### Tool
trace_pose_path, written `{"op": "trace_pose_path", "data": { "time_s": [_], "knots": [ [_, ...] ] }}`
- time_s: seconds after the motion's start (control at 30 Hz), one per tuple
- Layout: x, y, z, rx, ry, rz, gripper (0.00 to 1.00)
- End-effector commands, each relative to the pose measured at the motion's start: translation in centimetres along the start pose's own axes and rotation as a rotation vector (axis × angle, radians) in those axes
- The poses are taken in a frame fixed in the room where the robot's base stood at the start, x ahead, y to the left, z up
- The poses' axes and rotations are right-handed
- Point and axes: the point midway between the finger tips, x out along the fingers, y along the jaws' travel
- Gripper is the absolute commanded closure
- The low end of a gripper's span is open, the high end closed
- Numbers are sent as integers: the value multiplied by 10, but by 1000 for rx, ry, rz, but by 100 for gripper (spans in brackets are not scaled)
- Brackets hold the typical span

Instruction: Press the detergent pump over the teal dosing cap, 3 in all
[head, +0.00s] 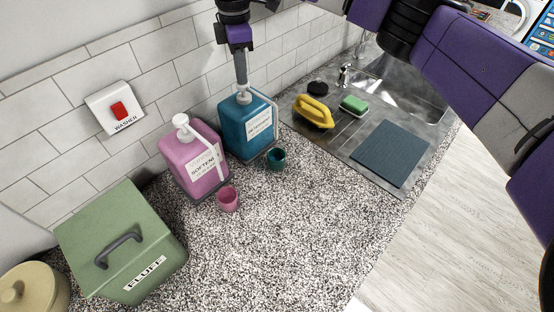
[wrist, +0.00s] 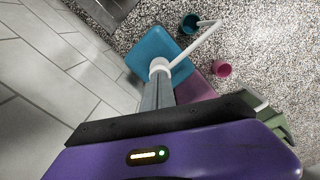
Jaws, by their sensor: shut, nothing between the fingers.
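The teal detergent bottle (head: 248,124) stands on the counter against the tiled wall, with a white pump head (head: 243,96) on top. A white spout tube runs from the pump out over the teal dosing cap (head: 277,158), which sits in front of the bottle. My gripper (head: 241,82) is shut and empty, pointing down with its fingertips at the pump head. In the wrist view the fingertips (wrist: 160,80) meet the white pump top (wrist: 159,65); whether they press it cannot be told. The wrist view also shows the teal cap (wrist: 189,23) under the spout end. Its contents are unclear.
A pink softener bottle (head: 193,160) with its own pump and a pink cap (head: 228,198) stand close to the left. A green lidded box (head: 122,245) is further left. A sink area with a yellow item (head: 314,112) is right. The front counter is clear.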

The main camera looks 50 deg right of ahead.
Motion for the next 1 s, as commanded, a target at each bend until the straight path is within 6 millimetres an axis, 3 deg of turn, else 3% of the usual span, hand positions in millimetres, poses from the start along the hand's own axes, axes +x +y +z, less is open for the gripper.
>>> {"op": "trace_pose_path", "data": {
  "time_s": [0.53, 1.0],
  "knots": [
    [11, 0, 0, 0, 0, -2, 100],
    [-13, 0, 0, 1, 0, -2, 100]
  ]
}}
